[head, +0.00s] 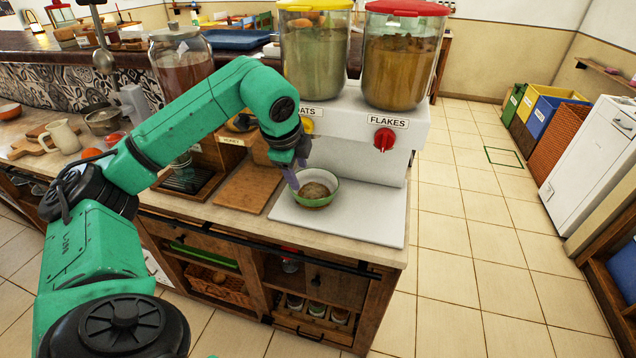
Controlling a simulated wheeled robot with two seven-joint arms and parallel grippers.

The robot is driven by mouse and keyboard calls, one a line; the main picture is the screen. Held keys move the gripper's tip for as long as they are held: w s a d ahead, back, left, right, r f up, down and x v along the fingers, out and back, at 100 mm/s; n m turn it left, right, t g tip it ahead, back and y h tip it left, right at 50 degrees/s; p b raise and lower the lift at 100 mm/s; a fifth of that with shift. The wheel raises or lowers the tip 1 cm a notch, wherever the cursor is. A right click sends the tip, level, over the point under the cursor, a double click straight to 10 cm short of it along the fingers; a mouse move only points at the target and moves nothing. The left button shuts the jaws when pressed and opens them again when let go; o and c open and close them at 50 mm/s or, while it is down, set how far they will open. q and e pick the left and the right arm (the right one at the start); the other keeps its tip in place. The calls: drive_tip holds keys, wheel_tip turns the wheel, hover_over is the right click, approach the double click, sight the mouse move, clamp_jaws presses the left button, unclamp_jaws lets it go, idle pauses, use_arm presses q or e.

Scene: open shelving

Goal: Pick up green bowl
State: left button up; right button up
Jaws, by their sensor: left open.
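The green bowl (316,196) stands upright on a white board at the front of the counter, below the dispensers. It has a pale inside rim and brownish contents. My left gripper (293,179) comes in from the left on a green arm. Its fingers point down at the bowl's left rim. The fingers look open, and I cannot tell whether one touches the rim. My right gripper is not in view.
The white board (375,220) is bare right of the bowl. The dispenser stand (350,150), with oats and flakes containers, rises behind it. A wooden board (247,188) lies to the left. Open tiled floor (480,230) is on the right.

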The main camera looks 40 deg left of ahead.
use_arm(q)
drive_tip(key=p, duration=0.2)
approach(307, 198)
wheel_tip(307, 198, down, 2)
drive_tip(key=p+x, duration=0.1)
drive_tip(key=x, duration=0.5)
drive_tip(key=p+x, duration=0.1)
drive_tip(key=x, duration=0.2)
drive_tip(key=shift+w+a+r+p, duration=0.1)
drive_tip(key=shift+w+r+p, duration=0.05)
drive_tip(key=shift+w+p, duration=0.2)
drive_tip(key=shift+a+f, duration=0.1)
drive_tip(key=shift+f, duration=0.1)
clamp_jaws()
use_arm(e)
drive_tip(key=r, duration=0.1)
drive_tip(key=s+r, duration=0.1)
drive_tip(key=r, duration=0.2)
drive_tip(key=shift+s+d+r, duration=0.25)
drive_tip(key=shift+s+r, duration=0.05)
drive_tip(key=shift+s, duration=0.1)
